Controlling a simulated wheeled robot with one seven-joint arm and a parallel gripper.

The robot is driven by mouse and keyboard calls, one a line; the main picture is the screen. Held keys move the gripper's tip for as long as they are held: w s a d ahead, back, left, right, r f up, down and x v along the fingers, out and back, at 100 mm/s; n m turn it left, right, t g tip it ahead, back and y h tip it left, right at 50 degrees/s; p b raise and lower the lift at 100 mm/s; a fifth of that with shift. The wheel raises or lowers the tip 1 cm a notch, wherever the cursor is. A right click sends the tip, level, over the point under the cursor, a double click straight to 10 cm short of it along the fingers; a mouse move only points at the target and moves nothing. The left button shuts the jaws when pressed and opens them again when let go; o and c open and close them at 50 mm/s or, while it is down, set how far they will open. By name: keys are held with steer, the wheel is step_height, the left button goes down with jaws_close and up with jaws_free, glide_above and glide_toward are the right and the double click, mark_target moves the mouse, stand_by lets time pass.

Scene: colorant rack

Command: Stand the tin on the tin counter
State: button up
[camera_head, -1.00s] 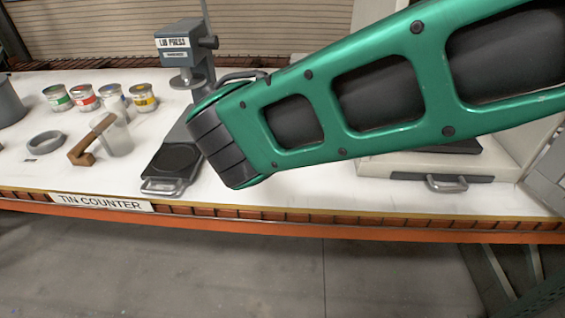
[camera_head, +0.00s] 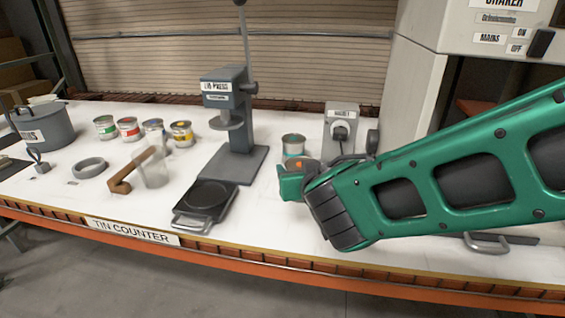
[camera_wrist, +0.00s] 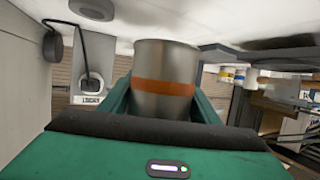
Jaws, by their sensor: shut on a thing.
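My gripper (camera_head: 294,170) is shut on a grey metal tin (camera_head: 293,141) with an orange band, at the right part of the white tin counter (camera_head: 260,215). In the wrist view the tin (camera_wrist: 166,62) sits between the green fingers, its band crossing just above the gripper's dark edge. In the head view the tin looks about upright, its lower part hidden by the fingers. I cannot tell whether it touches the counter. The TIN COUNTER label (camera_head: 132,231) is on the front edge, left of my gripper.
The lid press (camera_head: 232,130) and its dark plate (camera_head: 206,198) stand left of my gripper. A grey box with a cord (camera_head: 341,120) stands close behind. Several colour-banded tins (camera_head: 154,130), a clear cup (camera_head: 153,170), a ring (camera_head: 89,167) and a bucket (camera_head: 44,128) are farther left.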

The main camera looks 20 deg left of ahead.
steer(key=shift+w+d+f, duration=0.3)
steer(key=shift+d+f, duration=0.1)
steer(key=shift+d, duration=0.1)
steer(key=shift+w+d+f, duration=0.3)
steer(key=shift+d+f, duration=0.05)
steer(key=shift+d, duration=0.15)
steer(key=shift+f, duration=2)
steer(key=o, duration=1.3)
steer(key=shift+f, duration=0.1)
steer(key=shift+o, duration=0.2)
steer(key=v, duration=1.2)
